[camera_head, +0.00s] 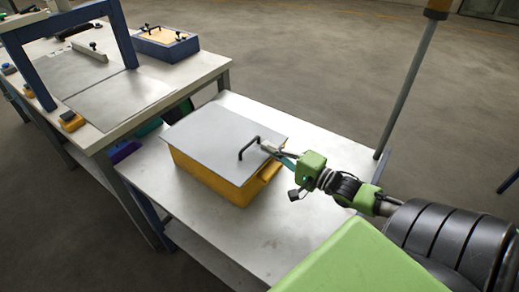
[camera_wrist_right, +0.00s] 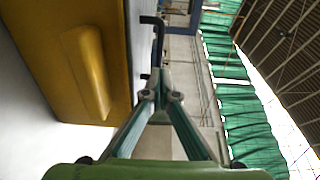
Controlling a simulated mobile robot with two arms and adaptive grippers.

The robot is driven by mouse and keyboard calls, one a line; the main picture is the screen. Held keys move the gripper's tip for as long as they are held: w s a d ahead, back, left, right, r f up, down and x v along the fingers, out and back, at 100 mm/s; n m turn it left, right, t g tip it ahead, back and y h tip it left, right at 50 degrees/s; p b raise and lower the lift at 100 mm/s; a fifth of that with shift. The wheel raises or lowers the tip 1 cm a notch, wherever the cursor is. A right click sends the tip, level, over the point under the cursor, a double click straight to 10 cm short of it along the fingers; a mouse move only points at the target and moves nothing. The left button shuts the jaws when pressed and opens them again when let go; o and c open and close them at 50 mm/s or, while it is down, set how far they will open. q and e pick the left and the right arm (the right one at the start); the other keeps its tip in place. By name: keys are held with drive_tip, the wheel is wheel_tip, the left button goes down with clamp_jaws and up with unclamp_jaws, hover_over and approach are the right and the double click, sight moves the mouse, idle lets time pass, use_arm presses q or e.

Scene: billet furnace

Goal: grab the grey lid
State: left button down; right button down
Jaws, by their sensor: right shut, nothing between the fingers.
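The grey lid (camera_head: 208,137) lies flat on a yellow box (camera_head: 230,187) on the white table. Its black bar handle (camera_head: 249,146) stands near the right edge. My right gripper (camera_head: 265,148) reaches in from the right, its tips close beside the handle. In the right wrist view, the fingertips (camera_wrist_right: 161,84) are together with nothing between them. The handle (camera_wrist_right: 153,22) shows just beyond them, and the yellow box (camera_wrist_right: 70,60) is at left. Whether the fingertips touch the lid or handle, I cannot tell. My left gripper is not in view.
The white table (camera_head: 240,250) has clear room in front of the box. A longer workbench (camera_head: 200,68) at left holds a blue box (camera_head: 166,46) with black handles and a blue frame (camera_head: 126,35). A grey pole (camera_head: 408,85) stands at the table's right.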

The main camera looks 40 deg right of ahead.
sight(245, 149)
drive_tip(key=shift+w+a, duration=0.4)
drive_tip(key=shift+a, duration=0.3)
drive_tip(key=shift+w+a, duration=0.4)
drive_tip(key=shift+a, duration=0.3)
drive_tip(key=shift+w+a+r+p, duration=0.1)
drive_tip(key=shift+w+a+p, duration=0.2)
drive_tip(key=shift+a+p, duration=0.15)
drive_tip(key=shift+w+a, duration=0.65)
drive_tip(key=shift+a, duration=0.3)
drive_tip(key=shift+s, duration=0.15)
